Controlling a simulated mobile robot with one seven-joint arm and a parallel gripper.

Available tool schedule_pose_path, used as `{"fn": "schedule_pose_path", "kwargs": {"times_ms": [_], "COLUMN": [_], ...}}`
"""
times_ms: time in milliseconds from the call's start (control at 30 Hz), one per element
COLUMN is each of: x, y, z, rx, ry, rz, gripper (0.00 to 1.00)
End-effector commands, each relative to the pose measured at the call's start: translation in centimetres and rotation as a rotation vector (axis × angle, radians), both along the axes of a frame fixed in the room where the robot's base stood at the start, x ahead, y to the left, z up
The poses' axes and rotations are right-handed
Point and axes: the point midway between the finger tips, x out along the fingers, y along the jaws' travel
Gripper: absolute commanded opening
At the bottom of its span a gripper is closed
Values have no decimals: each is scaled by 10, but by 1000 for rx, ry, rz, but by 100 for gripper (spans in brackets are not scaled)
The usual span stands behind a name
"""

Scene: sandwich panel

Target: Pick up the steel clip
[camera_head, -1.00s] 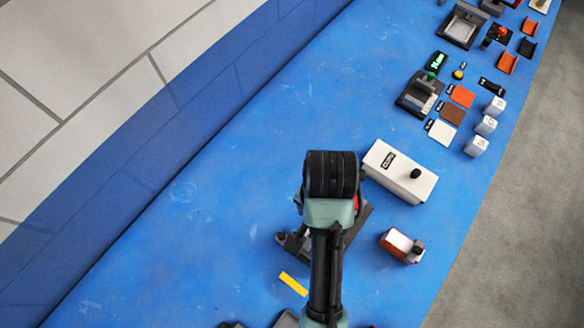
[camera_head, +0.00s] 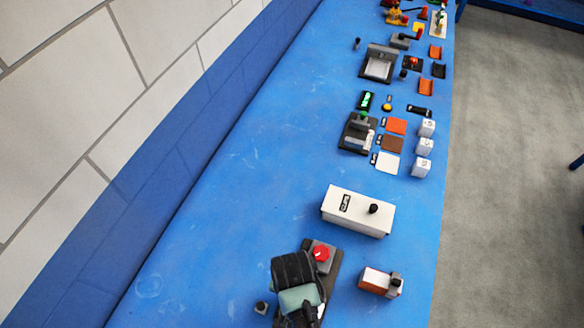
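I cannot pick out the steel clip for certain. A small block with a white top and brown side (camera_head: 373,281) lies at the lower right, with a grey-and-black piece (camera_head: 395,285) at its right end; whether that piece is the clip I cannot tell. My arm shows at the bottom, left of this block, with a black band and a pale green link. My gripper's fingers are not visible.
The blue table (camera_head: 235,190) is clear on its left half. A red button on a dark base (camera_head: 321,253) is beside my arm. White cubes (camera_head: 425,146) and coloured tiles (camera_head: 396,126) lie farther up.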

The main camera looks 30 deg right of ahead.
Motion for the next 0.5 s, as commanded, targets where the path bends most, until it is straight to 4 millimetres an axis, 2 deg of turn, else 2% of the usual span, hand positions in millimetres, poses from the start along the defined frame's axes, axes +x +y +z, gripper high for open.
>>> {"fn": "schedule_pose_path", "kwargs": {"times_ms": [267, 367, 500], "x": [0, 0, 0], "y": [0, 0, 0], "z": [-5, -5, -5], "rx": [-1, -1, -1], "ry": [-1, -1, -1], "rz": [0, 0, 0], "gripper": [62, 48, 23]}}
